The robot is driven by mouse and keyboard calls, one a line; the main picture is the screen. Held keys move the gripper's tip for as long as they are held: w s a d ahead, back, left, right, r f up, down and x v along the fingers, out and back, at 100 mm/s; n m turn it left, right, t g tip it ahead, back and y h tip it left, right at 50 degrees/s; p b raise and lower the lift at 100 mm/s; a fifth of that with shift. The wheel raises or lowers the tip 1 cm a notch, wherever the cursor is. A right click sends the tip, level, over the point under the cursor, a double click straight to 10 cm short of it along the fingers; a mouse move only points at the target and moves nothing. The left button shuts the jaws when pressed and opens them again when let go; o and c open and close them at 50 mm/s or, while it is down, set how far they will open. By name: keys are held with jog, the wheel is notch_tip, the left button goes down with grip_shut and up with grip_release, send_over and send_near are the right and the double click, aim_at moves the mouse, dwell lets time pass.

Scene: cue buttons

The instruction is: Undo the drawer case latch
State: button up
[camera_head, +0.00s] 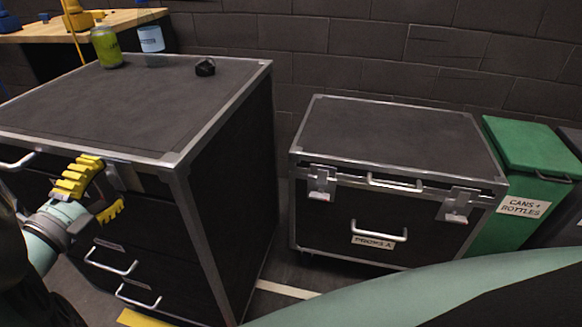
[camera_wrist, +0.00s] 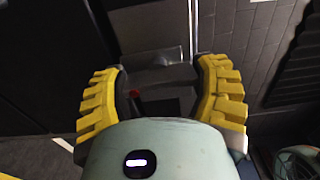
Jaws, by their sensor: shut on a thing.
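The black drawer case (camera_head: 120,105) with metal edges stands at the left. A grey metal latch (camera_head: 116,176) sits on its front near the top right corner. My gripper (camera_head: 108,186), with yellow ridged fingers, is at this latch. In the wrist view the grey latch (camera_wrist: 160,77) lies between the two yellow fingers of my gripper (camera_wrist: 160,85), with a small red part beside it. The fingers are closed on the latch. The fingers and gripper body hide part of it, so whether it is fastened cannot be told.
A green can (camera_head: 106,47), a light blue-and-white cup (camera_head: 151,39) and a small black object (camera_head: 205,67) stand on the case. A second latched case (camera_head: 390,130) stands to the right, beside a green bin (camera_head: 535,150). A floor gap separates the cases.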

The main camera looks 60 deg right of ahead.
jog(key=o, duration=1.2)
jog(key=shift+o, duration=0.2)
jog(key=shift+s+f, duration=0.1)
jog(key=shift+s, duration=0.05)
jog(key=shift+a, duration=0.1)
jog(key=shift+a, duration=0.25)
jog(key=v, duration=1.1)
jog(key=shift+s+a, duration=0.15)
jog(key=shift+a, duration=0.1)
